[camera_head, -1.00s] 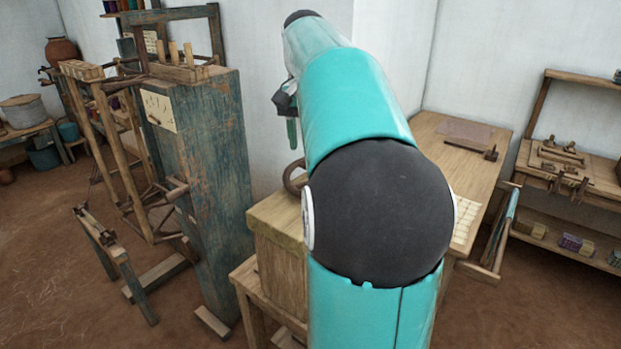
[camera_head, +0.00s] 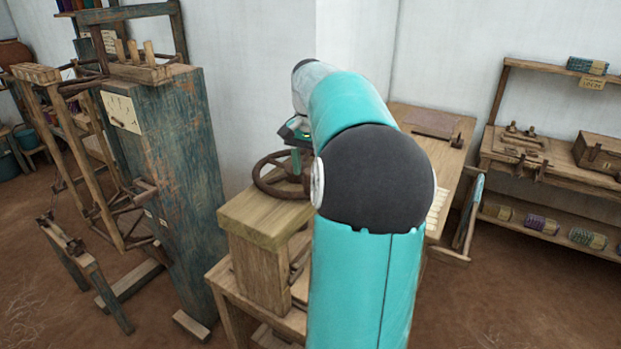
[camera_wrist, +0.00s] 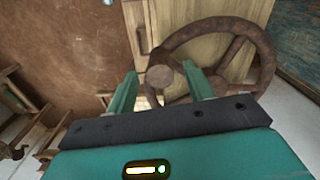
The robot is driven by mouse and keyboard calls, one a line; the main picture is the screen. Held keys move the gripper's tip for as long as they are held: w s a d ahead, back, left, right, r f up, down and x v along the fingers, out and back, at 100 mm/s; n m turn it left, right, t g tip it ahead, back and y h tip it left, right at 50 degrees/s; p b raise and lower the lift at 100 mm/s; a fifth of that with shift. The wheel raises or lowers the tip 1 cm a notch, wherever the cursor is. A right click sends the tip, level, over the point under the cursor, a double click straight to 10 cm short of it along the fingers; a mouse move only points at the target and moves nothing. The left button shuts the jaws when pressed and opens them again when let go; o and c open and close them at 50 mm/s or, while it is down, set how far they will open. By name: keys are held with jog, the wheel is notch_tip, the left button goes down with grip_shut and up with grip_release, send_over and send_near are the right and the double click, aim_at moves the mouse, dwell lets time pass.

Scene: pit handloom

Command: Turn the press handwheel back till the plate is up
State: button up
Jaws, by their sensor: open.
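The press handwheel (camera_head: 262,181) is a dark brown ring with spokes, lying above the light wooden press (camera_head: 262,215). In the wrist view the handwheel (camera_wrist: 262,45) fills the upper middle, with a round knob or hub (camera_wrist: 160,77) near its left side. My gripper (camera_wrist: 159,70) is open, its two green fingers apart on either side of this knob; I cannot tell whether they touch it. In the head view my gripper (camera_head: 298,138) is partly hidden by my arm, over the wheel's right part. The press plate cannot be made out.
A tall blue-grey wooden loom post (camera_head: 185,180) stands close left of the press. A wooden table (camera_head: 425,120) lies behind my arm. A shelf bench (camera_head: 560,165) with tools and yarn bundles is at right. Brown floor is clear at lower right.

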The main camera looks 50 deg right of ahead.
jog(key=shift+f, duration=1.65)
grip_shut()
jog(key=shift+s+d, duration=0.1)
jog(key=shift+s+d+n, duration=0.25)
jog(key=shift+d+n, duration=0.25)
jog(key=shift+n, duration=0.1)
jog(key=shift+s+d+n, duration=0.2)
jog(key=shift+d+n, duration=0.25)
jog(key=shift+n, duration=0.15)
jog(key=d+n, duration=0.3)
jog(key=s+d+n, duration=0.1)
jog(key=d+n, duration=0.1)
jog(key=shift+d, duration=0.2)
jog(key=shift+w+d+r+n, duration=0.1)
jog(key=shift+w+d+n, duration=0.15)
jog(key=shift+d+n, duration=0.75)
jog(key=shift+w+d+n, duration=0.2)
jog(key=shift+d+n, duration=0.6)
jog(key=shift+n, duration=0.3)
